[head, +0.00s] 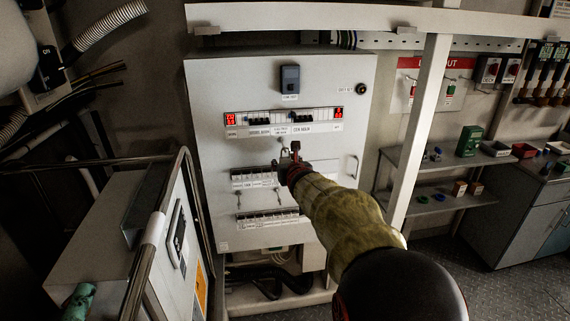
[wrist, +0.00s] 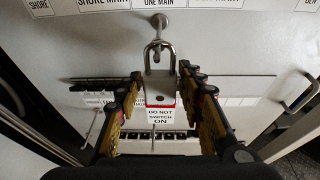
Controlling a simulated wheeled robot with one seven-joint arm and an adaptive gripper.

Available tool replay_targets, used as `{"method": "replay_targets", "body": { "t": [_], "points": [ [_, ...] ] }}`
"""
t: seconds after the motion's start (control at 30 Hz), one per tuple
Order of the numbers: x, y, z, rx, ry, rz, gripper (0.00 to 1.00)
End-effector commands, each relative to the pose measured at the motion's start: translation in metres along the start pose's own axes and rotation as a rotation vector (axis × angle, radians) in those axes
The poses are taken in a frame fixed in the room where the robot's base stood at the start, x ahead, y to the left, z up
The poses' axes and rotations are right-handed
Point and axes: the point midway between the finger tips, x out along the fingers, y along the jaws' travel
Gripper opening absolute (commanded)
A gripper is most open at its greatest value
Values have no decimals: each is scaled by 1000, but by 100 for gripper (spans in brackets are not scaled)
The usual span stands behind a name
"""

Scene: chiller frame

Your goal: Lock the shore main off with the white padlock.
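The padlock (wrist: 160,88) has a pale body and a steel shackle, with a "DO NOT SWITCH ON" tag (wrist: 160,115) below. It hangs upright at a metal hook (wrist: 158,24) on the panel; the hook's rod shows within the shackle. My gripper (wrist: 161,76) has one finger on each side of the padlock, with narrow gaps visible. In the head view my gripper (head: 290,163) is close to the panel front, beside the padlock's shackle (head: 285,153). The "SHORE MAIN" label (wrist: 103,3) is up and left of the hook. The shore main's breaker (head: 258,120) sits in the upper row.
The white panel (head: 220,85) carries lower breaker rows (head: 268,218) and other hooks (head: 248,198). A pale upright post (head: 423,120) stands right of my arm. A railed cabinet (head: 110,215) is at left. A lockout board (head: 403,90) and shelves (head: 455,160) are at right.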

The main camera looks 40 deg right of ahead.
Motion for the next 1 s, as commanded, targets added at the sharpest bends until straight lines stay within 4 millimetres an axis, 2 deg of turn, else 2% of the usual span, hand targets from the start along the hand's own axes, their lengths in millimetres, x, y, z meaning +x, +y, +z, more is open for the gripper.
{"method": "replay_targets", "body": {
  "t": [0.17,0.43,0.57,0.77,1.0],
  "points": [
    [0,0,-1,0,1,0,50],
    [0,0,-2,0,3,0,50],
    [-6,0,-1,-1,1,0,50],
    [-36,0,1,0,-2,-1,50],
    [-86,0,0,-1,-1,-1,50]
  ]
}}
